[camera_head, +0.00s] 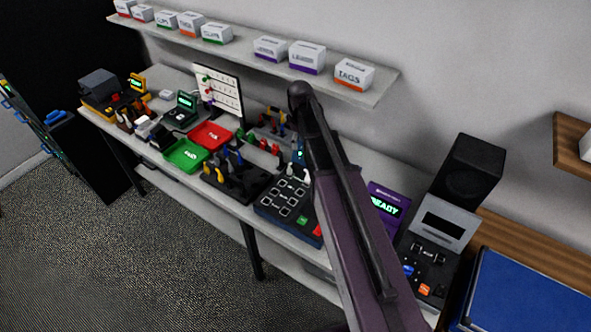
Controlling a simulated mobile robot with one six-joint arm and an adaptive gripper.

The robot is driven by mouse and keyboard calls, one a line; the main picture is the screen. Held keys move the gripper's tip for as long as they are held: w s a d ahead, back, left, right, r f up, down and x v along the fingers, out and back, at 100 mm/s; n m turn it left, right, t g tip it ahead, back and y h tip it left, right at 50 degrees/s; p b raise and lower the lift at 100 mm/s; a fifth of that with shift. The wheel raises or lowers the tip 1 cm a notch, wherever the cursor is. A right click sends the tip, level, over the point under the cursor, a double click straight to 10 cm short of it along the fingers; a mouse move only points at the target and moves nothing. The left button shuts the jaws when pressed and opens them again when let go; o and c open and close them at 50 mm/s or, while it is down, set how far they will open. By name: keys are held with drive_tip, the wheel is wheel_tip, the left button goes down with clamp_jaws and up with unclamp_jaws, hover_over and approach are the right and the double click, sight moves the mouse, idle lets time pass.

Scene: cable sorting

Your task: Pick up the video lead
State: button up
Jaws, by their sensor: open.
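Several small plugs or leads with yellow, blue and grey parts stand in a black holder (246,184) at the middle of the bench. More red, green and yellow ones stand behind it in a back rack (270,124). I cannot tell which of them is the video lead; they are too small, and my arm hides part of the bench. My arm rises from the lower right to a dark joint above the bench's back. My gripper cannot be made out; the arm seems to hide it.
A red tray (225,135) and a green tray (170,151) lie left of the holder. A button panel (276,213) stands to its right. A shelf (383,88) with labelled boxes overhangs the back. A black speaker (470,168) and a tester (446,222) stand at right.

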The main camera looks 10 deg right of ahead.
sight(298, 165)
drive_tip(key=shift+s, duration=0.1)
wheel_tip(298, 165, down, 9)
drive_tip(key=b, duration=0.8)
drive_tip(key=shift+a+r+b, duration=0.1)
drive_tip(key=shift+r+b, duration=0.1)
drive_tip(key=shift+b, duration=0.1)
idle(0.3)
drive_tip(key=shift+f, duration=0.1)
drive_tip(key=shift+w+f+b, duration=0.15)
drive_tip(key=shift+f+b, duration=1.1)
drive_tip(key=shift+b, duration=0.05)
drive_tip(key=shift+w+f+b, duration=0.1)
drive_tip(key=shift+f+b, duration=1.15)
drive_tip(key=shift+b, duration=0.05)
clamp_jaws()
